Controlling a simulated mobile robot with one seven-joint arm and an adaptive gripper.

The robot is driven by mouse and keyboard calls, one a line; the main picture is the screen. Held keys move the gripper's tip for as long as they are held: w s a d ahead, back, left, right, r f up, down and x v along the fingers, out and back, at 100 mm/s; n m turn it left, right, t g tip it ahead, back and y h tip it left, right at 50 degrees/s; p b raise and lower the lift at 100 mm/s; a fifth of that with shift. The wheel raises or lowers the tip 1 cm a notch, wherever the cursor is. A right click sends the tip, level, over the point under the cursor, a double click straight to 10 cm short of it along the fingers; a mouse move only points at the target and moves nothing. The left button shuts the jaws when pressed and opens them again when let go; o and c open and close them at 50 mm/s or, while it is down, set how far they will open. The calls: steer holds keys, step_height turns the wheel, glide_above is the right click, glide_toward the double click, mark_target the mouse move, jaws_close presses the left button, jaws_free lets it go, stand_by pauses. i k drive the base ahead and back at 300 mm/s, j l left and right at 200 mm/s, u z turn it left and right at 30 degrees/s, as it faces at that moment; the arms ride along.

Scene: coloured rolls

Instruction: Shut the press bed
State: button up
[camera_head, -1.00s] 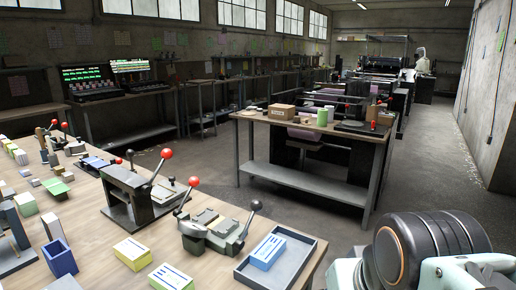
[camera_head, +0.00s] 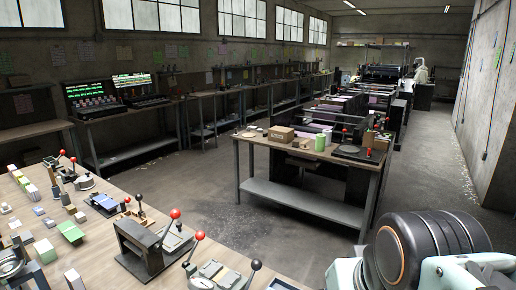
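Several small lever presses stand on the near wooden bench (camera_head: 92,256) at the lower left. A dark press (camera_head: 147,248) with a red-knobbed lever stands near the bench's right side. Beside it, at the bottom edge, is a low grey press (camera_head: 212,270) with flat plates between a red-knobbed and a black-knobbed lever; its lower part is cut off. On the far bench a dark flat device (camera_head: 357,154) with red knobs lies at the right end. I cannot tell which of these has the press bed, or whether a bed is open. My gripper is not in view.
The far bench (camera_head: 310,205) stands mid-room with a cardboard box (camera_head: 281,134) and a green cylinder (camera_head: 320,143). A corner of a grey tray (camera_head: 284,285) shows at the bottom edge. Bare floor lies between the benches and along the right wall.

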mark_target(176, 238)
steer(key=z, duration=0.45)
steer(key=l, duration=0.25)
steer(key=i+l+z, duration=0.1)
steer(key=l, duration=0.15)
steer(key=i+l, duration=0.2)
steer(key=l, duration=0.2)
steer(key=i+l+u, duration=0.1)
steer(key=l, duration=0.25)
steer(key=i+l+z, duration=0.15)
steer(key=i, duration=0.3)
steer(key=i+l+z, duration=0.15)
steer(key=i+l, duration=0.2)
steer(key=i, duration=0.15)
steer(key=i+u, duration=0.3)
steer(key=i, duration=0.2)
steer(key=i+l+u, duration=0.15)
steer(key=i+u, duration=0.75)
steer(key=u, duration=0.2)
steer(key=i+u, duration=0.35)
steer(key=i+j+u, duration=0.15)
steer(key=i+u, duration=0.15)
steer(key=u, duration=0.2)
steer(key=i+u, duration=0.3)
steer(key=u, duration=0.15)
